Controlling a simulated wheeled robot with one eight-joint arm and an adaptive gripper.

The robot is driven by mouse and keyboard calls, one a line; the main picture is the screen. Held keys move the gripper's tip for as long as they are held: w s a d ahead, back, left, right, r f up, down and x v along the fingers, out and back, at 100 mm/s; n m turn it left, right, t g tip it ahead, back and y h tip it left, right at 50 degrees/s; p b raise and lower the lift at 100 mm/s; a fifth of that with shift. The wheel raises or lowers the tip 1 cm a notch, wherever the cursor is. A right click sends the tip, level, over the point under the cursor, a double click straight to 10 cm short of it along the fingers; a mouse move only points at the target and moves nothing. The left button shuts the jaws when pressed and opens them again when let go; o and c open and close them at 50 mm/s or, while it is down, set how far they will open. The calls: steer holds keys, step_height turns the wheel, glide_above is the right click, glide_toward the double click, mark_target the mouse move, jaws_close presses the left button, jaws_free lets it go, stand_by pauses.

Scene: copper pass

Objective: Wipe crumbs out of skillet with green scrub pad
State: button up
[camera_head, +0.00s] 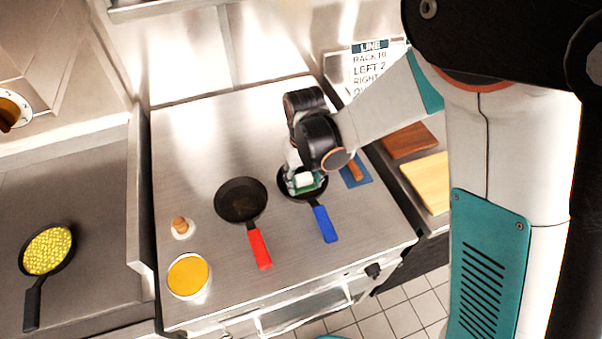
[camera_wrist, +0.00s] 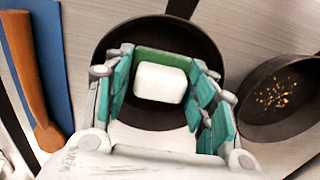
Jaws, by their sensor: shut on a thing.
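My gripper (camera_head: 305,184) is shut on the scrub pad, a white block with a green layer (camera_wrist: 160,82), which shows between the teal finger pads in the wrist view. The gripper and pad are over the blue-handled skillet (camera_head: 284,183), at its pan. Whether the pad touches the pan floor I cannot tell. The fingers hide part of this pan. A red-handled skillet (camera_head: 240,201) stands to its left in the head view. In the wrist view this second skillet (camera_wrist: 300,112) shows at the right, with yellow-brown crumbs (camera_wrist: 270,97) on its floor.
A wooden utensil (camera_head: 355,170) lies on a blue cloth (camera_head: 350,178) right of the blue-handled skillet. A small pot with a wooden knob (camera_head: 180,228) and an orange-filled round dish (camera_head: 188,276) stand at left. A pan of yellow food (camera_head: 47,250) sits far left. Cutting boards (camera_head: 408,141) lie at right.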

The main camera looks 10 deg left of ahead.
steer(key=shift+s+d, duration=0.25)
steer(key=shift+s, duration=0.15)
steer(key=shift+f, duration=0.1)
steer(key=shift+w+b, duration=0.1)
steer(key=shift+b, duration=0.2)
steer(key=shift+w+a+b, duration=0.2)
steer(key=shift+w+a, duration=0.25)
steer(key=shift+w, duration=0.3)
steer(key=shift+w+a+b, duration=0.2)
steer(key=shift+w+a, duration=0.25)
steer(key=shift+w, duration=0.3)
steer(key=shift+s+d+b, duration=0.2)
steer(key=shift+s+d, duration=0.3)
steer(key=shift+s, duration=0.3)
steer(key=shift+s+d+b, duration=0.15)
steer(key=shift+s+d, duration=0.3)
steer(key=shift+s, duration=0.35)
steer(key=shift+w+a+b, duration=0.2)
steer(key=shift+w+a, duration=0.3)
steer(key=shift+w, duration=0.3)
steer(key=shift+w+a+b, duration=0.15)
steer(key=shift+w+a, duration=0.3)
steer(key=shift+w, duration=0.35)
steer(key=shift+r+p, duration=1.75)
steer(key=shift+r, duration=1.3)
